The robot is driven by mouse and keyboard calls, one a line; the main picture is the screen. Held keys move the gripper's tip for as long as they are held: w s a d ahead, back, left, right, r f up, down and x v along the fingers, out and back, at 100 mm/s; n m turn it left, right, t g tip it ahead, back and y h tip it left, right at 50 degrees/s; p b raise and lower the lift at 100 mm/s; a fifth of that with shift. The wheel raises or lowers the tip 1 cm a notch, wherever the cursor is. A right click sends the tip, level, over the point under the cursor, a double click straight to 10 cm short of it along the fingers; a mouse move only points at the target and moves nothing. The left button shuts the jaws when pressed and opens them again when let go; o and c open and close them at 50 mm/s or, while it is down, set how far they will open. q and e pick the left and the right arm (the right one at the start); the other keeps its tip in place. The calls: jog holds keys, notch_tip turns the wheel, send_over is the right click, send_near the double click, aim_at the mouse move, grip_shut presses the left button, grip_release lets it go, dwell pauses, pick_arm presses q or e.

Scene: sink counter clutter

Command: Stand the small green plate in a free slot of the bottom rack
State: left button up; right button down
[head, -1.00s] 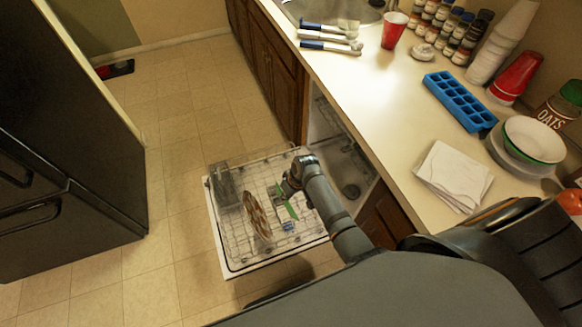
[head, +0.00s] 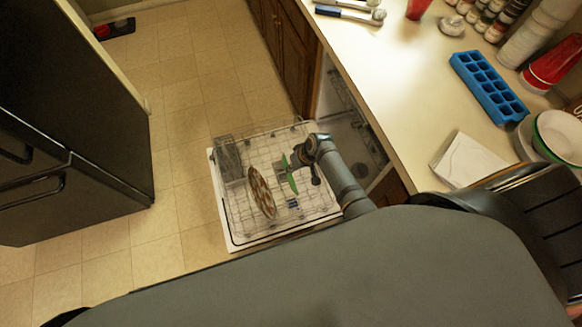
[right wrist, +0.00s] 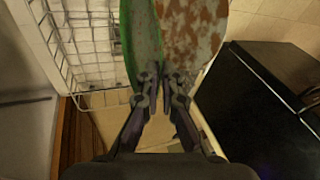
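The small green plate (head: 289,174) stands on edge over the pulled-out bottom rack (head: 236,213), seen nearly edge-on in the head view. My right gripper (head: 293,171) reaches in from the right and is closed on its edge. In the right wrist view the fingers (right wrist: 161,82) pinch the lower edge of the green plate (right wrist: 140,38). I cannot tell whether its foot sits in a slot or hangs just above the wires. A brown-patterned plate (head: 262,193) stands in the rack to its left and shows close beside it in the right wrist view (right wrist: 194,30). My left gripper is out of view.
A grey cutlery basket (head: 229,157) fills the rack's far left corner. A small blue item (head: 293,204) lies in the rack near the front. The counter (head: 400,90) edge is to the right, with a blue ice tray (head: 487,86). A black fridge (head: 70,120) stands left.

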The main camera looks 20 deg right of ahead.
notch_tip(320, 180, down, 12)
jog(key=b, duration=0.8)
pick_arm(q)
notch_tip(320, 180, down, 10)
jog(key=b, duration=0.1)
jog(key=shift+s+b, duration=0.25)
jog(key=shift+b, duration=0.1)
pick_arm(e)
jog(key=shift+f, duration=0.8)
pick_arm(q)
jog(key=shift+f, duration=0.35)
pick_arm(e)
jog(key=shift+f, duration=0.4)
jog(key=c, duration=1.4)
grip_release()
jog(key=shift+c, duration=0.2)
jog(key=v, duration=1.2)
